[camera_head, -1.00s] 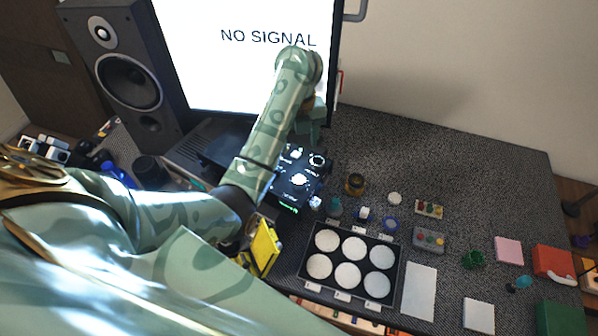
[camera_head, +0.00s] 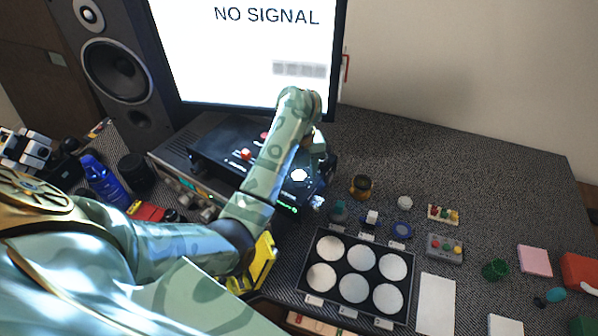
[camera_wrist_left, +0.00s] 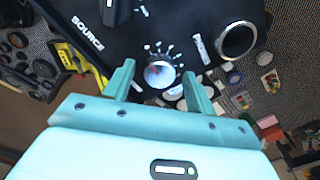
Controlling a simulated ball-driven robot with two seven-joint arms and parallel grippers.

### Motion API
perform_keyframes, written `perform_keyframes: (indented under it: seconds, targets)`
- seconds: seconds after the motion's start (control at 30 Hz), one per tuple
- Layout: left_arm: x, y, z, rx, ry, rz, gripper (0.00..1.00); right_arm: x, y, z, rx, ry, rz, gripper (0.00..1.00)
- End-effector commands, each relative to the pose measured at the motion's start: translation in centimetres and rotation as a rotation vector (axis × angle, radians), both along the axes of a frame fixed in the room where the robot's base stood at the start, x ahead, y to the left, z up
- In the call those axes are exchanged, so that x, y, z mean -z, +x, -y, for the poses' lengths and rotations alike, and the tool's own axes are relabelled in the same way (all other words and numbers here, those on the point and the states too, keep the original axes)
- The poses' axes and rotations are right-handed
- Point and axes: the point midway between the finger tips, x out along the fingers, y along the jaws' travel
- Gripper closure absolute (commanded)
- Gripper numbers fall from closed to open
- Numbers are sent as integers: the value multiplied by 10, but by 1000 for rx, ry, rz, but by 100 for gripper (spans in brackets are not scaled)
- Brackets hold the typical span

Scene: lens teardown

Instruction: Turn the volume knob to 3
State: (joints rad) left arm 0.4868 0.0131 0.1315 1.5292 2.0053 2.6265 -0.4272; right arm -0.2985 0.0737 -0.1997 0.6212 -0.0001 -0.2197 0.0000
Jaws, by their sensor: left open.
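A black control box (camera_head: 225,148) with knobs and lit marks stands in front of the monitor. A silver knob ringed by tick marks (camera_wrist_left: 160,73) is on its panel in the left wrist view. I cannot read a number at its pointer or a label for it. My left gripper (camera_wrist_left: 161,90) is open, with one finger on each side of this knob; I cannot tell if they touch it. In the head view my left arm covers part of the box and hides most of the fingers. A black knob (camera_wrist_left: 117,12) is by the word SOURCE. My right gripper is not in view.
The monitor (camera_head: 245,50) reads NO SIGNAL, and a speaker (camera_head: 110,60) stands at its left. A black tray (camera_head: 312,262) with several white discs lies to the front right. Small jars and coloured parts are spread beyond it. The mat's back right is clear.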

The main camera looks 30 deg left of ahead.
Motion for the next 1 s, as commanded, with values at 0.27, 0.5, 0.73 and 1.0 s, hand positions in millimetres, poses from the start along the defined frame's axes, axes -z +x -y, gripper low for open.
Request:
perform_keyframes:
  seconds: [0.27,0.5,0.73,1.0]
  targets:
    - [0,0,0,0,0,0,89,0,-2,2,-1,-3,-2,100]
    - [-1,0,0,12,-1,-1,89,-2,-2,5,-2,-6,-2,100]
    - [-2,0,1,94,-1,-1,89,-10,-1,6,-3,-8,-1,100]
    - [-4,0,1,307,-4,0,89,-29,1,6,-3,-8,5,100]
